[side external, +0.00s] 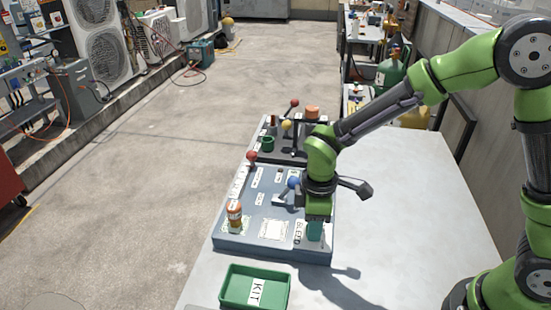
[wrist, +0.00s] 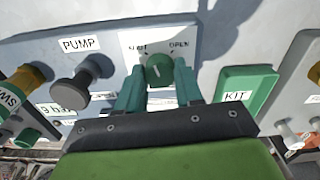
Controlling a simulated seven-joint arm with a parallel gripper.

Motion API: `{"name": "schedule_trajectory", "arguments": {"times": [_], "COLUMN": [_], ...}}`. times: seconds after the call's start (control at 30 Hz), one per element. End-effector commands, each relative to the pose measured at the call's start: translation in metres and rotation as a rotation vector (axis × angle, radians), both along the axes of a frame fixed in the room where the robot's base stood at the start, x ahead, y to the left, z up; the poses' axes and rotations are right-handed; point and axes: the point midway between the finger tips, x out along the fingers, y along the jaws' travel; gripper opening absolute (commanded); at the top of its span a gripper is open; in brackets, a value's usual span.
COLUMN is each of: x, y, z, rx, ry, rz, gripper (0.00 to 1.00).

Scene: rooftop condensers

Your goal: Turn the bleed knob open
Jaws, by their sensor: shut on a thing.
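The bleed knob (wrist: 158,68) is a round green knob on a white plate (wrist: 133,45) in the wrist view. The plate reads OPEN at the upper right, with a partly hidden word at the upper left. A small pale mark on the knob points roughly up, between the two words. My gripper (wrist: 159,82) has one teal finger on each side of the knob and is shut on it. In the side external view my gripper (side external: 315,231) points down at the panel's near right corner, beside the BLEED label (side external: 298,232); the knob is hidden there.
The grey panel (side external: 262,250) carries an orange-capped cylinder (side external: 235,217), a red-knobbed lever (side external: 252,156) and a blue-knobbed lever (side external: 293,182). A green KIT tray (side external: 226,292) lies in front of it. A dark knob (wrist: 78,87) sits below the PUMP label. The table's right side is clear.

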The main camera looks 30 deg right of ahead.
Motion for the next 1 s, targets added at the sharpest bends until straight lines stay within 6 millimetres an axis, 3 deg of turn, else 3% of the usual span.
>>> {"name": "schedule_trajectory", "arguments": {"times": [1.0], "x": [-0.0005], "y": [-0.0002], "z": [0.0005], "rx": [-0.001], "ry": [0.001], "rz": [-0.918], "gripper": [0.05]}}
